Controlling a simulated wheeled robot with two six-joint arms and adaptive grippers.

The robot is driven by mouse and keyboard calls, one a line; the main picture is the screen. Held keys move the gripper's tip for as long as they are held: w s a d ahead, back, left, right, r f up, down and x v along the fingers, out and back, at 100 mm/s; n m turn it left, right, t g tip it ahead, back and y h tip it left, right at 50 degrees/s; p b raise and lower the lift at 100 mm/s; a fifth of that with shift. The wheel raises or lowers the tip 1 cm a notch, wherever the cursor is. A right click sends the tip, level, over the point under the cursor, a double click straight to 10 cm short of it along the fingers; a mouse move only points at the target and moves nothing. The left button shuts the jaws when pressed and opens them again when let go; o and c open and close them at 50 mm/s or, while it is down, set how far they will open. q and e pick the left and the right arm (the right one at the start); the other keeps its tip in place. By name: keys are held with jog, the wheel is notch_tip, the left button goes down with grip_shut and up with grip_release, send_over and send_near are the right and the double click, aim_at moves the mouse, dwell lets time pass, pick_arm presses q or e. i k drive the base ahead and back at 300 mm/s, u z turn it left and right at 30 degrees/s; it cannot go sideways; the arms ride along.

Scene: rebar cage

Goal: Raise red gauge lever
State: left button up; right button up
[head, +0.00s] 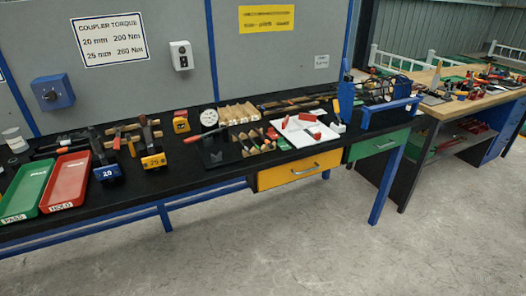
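A red lever (203,135) lies nearly level on the black workbench, a little left of the middle of the head view. It belongs to or sits right over a black stand (217,152). A round white dial (209,118) stands just behind it. The lever's joint is too small to make out. Neither of my grippers shows in the head view.
A green tray (27,188) and a red tray (66,182) lie at the left. Tools marked 20 (108,172) and 25 (153,161) stand left of the lever. A white board (302,131) with red pieces lies right. The floor (270,240) in front is clear.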

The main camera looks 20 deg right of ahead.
aim_at(189, 140)
jog(key=z, duration=0.7)
jog(key=i, duration=0.45)
jog(key=z, duration=0.95)
jog(key=i, duration=0.95)
jog(key=u, duration=0.7)
jog(key=i, duration=0.8)
jog(key=u, duration=0.95)
